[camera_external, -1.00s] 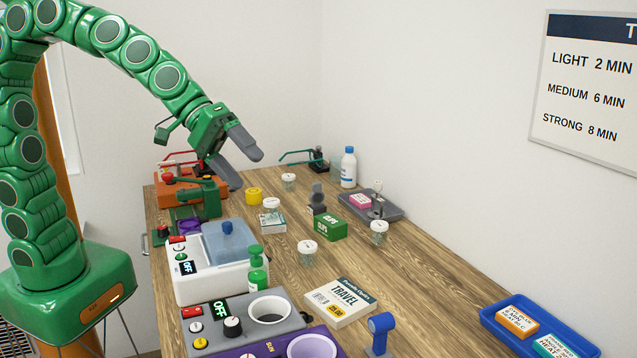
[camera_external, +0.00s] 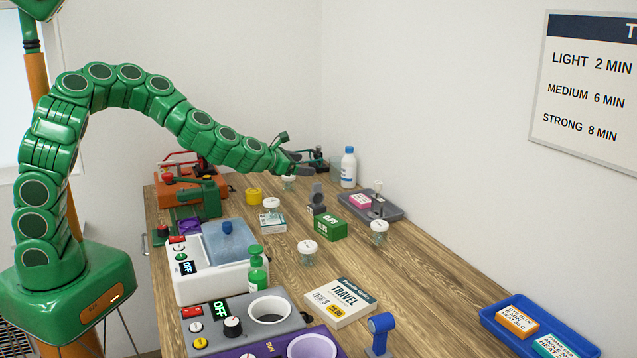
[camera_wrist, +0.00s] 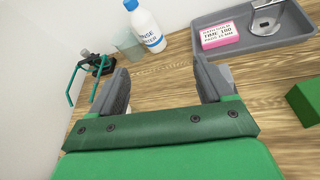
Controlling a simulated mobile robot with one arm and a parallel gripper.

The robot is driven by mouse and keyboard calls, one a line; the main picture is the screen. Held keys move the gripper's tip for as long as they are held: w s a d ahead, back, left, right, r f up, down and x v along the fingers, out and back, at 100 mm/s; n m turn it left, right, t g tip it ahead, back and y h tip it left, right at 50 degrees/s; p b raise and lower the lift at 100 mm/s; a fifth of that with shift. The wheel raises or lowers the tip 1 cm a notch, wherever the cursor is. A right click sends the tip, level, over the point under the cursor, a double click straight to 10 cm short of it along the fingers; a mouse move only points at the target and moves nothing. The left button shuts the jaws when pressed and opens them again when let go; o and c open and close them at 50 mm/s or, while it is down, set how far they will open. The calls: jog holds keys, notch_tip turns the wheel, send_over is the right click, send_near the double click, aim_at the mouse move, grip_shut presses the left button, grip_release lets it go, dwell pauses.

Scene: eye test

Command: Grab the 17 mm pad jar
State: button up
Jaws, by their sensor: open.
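Several clear jars with white lids stand on the table, and I cannot read a size on any, so I cannot tell which is the 17 mm pad jar. One jar (camera_external: 289,184) is at the back, just below my gripper and partly covered by it. Another jar (camera_external: 271,204) sits on a small box, a third (camera_external: 307,253) is mid-table, and another (camera_external: 379,233) is at the right by the grey tray. My gripper (camera_external: 303,169) is open above the back of the table. In the wrist view my gripper (camera_wrist: 162,82) has only bare wood between its fingers.
The grey tray (camera_external: 395,212) holds a pink box (camera_wrist: 219,35). A green box (camera_external: 330,228) and a grey device (camera_external: 317,197) stand nearby. The table's right middle is clear.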

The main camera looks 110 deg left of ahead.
aim_at(278, 180)
jog(key=s+a+f+n+g, duration=0.1)
jog(key=s+a+f+n, duration=0.1)
jog(key=s, duration=0.1)
jog(key=s+a+f+n+g+y, duration=0.1)
jog(key=s+a+f, duration=0.1)
jog(key=s, duration=0.2)
jog(key=s+a+f+n+g, duration=0.1)
jog(key=s+a+f+n, duration=0.1)
jog(key=s, duration=0.1)
jog(key=shift+s+a+n+g+y, duration=0.25)
jog(key=shift+s+n+g+y, duration=0.05)
jog(key=shift+g+y, duration=0.1)
jog(key=shift+d+f+n, duration=0.2)
jog(key=shift+d+f, duration=0.05)
jog(key=shift+f, duration=0.3)
jog(key=shift+d+f+n, duration=0.2)
jog(key=shift+f, duration=0.3)
jog(key=shift+d+f+h, duration=0.1)
jog(key=shift+f+h, duration=0.15)
jog(key=shift+h, duration=0.05)
jog(key=shift+w+f, duration=0.1)
jog(key=shift+x, duration=3.6)
jog(key=c, duration=1)
jog(key=shift+c, duration=0.2)
jog(key=shift+r, duration=0.25)
